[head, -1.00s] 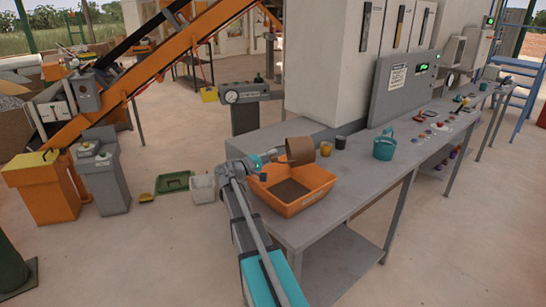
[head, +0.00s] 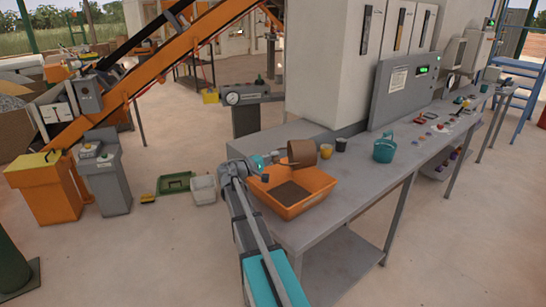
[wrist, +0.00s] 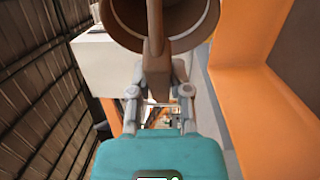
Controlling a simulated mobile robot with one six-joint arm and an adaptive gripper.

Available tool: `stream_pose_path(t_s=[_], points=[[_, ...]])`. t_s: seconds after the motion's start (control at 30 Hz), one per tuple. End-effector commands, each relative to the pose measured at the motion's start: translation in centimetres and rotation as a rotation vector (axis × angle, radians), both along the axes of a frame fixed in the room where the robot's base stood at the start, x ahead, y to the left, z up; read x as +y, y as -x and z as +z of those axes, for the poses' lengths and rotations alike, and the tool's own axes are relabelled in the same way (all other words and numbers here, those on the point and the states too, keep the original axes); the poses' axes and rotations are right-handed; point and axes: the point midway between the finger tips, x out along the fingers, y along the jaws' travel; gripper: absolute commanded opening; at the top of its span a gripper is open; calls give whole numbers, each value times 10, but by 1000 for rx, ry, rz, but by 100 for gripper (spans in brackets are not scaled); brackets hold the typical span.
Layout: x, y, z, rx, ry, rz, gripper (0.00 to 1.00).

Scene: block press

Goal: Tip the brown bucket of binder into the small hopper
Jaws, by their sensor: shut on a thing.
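The brown bucket (head: 302,152) is held above the back edge of the orange hopper (head: 313,199) and looks tilted in the head view. Dark brown material (head: 288,193) lies in the hopper. My gripper (head: 281,161) is to the left of the bucket, shut on its handle. In the wrist view, the brown bucket (wrist: 205,22) fills the top, with a dark round end towards the camera. My gripper (wrist: 158,92) is closed on the brown handle below it. The orange hopper (wrist: 235,105) is at the right there. I cannot tell how much is left in the bucket.
The hopper sits at the near left end of a long grey bench (head: 345,212). A yellow cup (head: 326,151), a dark cup (head: 341,144) and a teal bucket (head: 384,151) stand to the right. A grey control panel (head: 403,88) rises behind the bench.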

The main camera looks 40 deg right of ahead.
Motion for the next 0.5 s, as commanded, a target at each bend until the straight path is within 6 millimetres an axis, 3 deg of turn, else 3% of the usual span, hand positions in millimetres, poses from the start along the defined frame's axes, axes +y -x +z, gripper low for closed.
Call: stream_pose_path(t_s=[0.5], points=[[-13, 6, 24, -78, -163, 0, 0]])
